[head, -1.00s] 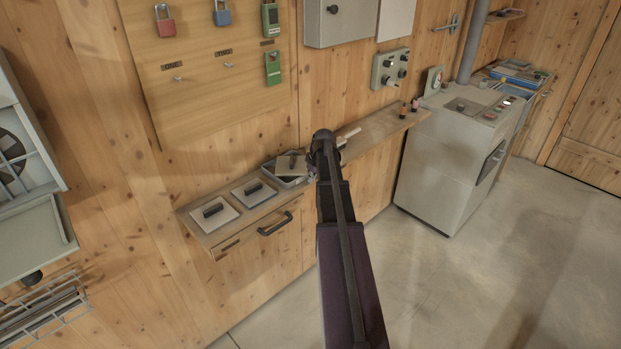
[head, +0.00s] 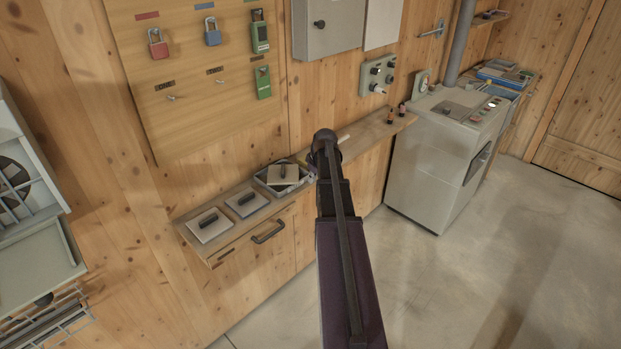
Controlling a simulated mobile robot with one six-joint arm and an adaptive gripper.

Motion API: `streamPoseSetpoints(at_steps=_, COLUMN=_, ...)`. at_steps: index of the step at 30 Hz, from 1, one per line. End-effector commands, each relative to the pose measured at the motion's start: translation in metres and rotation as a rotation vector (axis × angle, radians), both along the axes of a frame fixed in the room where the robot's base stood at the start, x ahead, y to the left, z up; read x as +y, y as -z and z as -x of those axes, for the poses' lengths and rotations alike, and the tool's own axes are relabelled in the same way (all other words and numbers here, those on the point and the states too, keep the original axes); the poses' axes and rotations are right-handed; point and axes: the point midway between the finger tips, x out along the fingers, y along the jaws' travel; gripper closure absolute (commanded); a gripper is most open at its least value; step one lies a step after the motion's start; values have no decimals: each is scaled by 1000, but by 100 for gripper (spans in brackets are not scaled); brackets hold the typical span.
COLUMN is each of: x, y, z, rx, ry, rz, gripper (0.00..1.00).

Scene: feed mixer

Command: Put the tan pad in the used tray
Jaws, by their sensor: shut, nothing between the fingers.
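The tan pad (head: 285,175), with a dark handle on top, lies in a grey-rimmed tray (head: 263,184) on the wooden wall shelf. It looks slightly askew inside the rim. I cannot read any label on this tray. My gripper (head: 324,148) is at the end of my dark arm, just right of the tray and apart from the pad in the picture. Its fingers are mostly hidden behind the arm's end; it is shut and holds nothing.
A drawer handle (head: 268,233) juts out below. A grey machine cabinet (head: 435,160) stands right; the floor in front is clear.

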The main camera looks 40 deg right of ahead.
Motion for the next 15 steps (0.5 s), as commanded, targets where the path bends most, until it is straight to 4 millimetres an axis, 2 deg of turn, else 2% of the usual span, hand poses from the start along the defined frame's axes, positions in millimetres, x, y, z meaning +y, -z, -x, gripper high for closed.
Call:
streamPoseSetpoints(at_steps=1, x=0, y=-9, z=2, rx=0, ry=0, rz=0, gripper=100)
streamPoseSetpoints(at_steps=6, x=0, y=-21, z=5, rx=0, ry=-1, rz=0, gripper=100)
streamPoseSetpoints(at_steps=15, x=0, y=-30, z=9, rx=0, ry=-1, rz=0, gripper=100)
